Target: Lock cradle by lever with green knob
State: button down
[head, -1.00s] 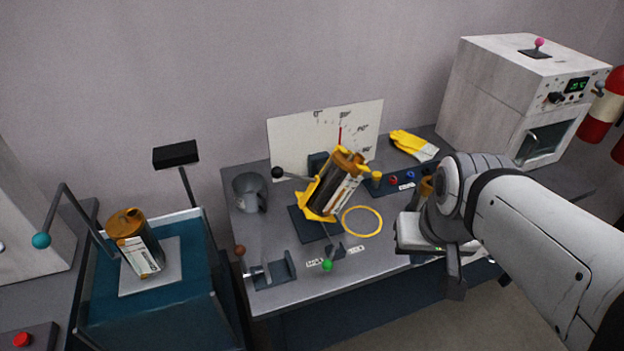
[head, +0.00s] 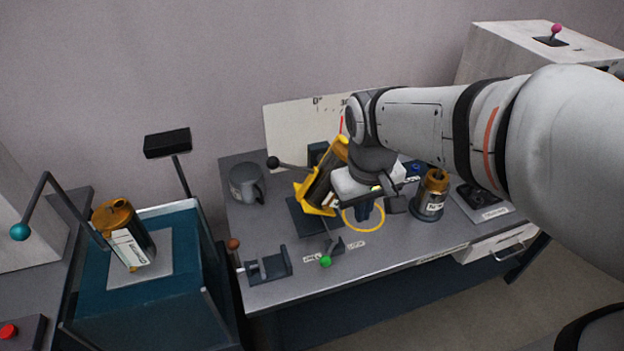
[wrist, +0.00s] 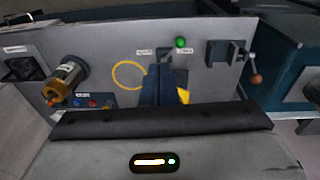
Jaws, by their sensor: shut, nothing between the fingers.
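The lever with the green knob (head: 325,262) stands at the front of the table, its small dark base (head: 335,246) between two white labels. In the wrist view the green knob (wrist: 181,43) shows beyond my fingertips, near the labels. The yellow cradle (head: 312,196) is tilted, with a tube in it, partly hidden by my arm. In the wrist view only a yellow bit of it (wrist: 184,96) shows beside my fingers. My gripper (head: 364,212) is shut and empty above the table, right of the cradle and apart from the knob. Its fingers (wrist: 165,84) point toward the lever area.
A yellow ring (head: 350,224) lies by the cradle. A brown-knobbed clamp (head: 268,267) stands left of the green lever. A copper-topped tube (head: 431,198) stands to the right. A grey mug (head: 246,184) is at the back left. The front table edge is clear.

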aim_at(330, 252)
jog(key=w+a+f+n+g+h+b, duration=0.1)
jog(key=w+a+f+n+g+b, duration=0.1)
jog(key=w+a+f+n, duration=0.4)
jog(key=w+a+f+n+g+h+b, duration=0.1)
jog(key=w+a+f+b, duration=0.1)
jog(key=w+a+f, duration=0.45)
jog(key=x, duration=0.4)
jog(key=s+d+x, duration=0.1)
jog(key=x, duration=0.3)
jog(key=s+x, duration=0.1)
jog(key=x, duration=0.3)
jog(key=shift+d+r, duration=0.15)
jog(key=shift+d, duration=0.15)
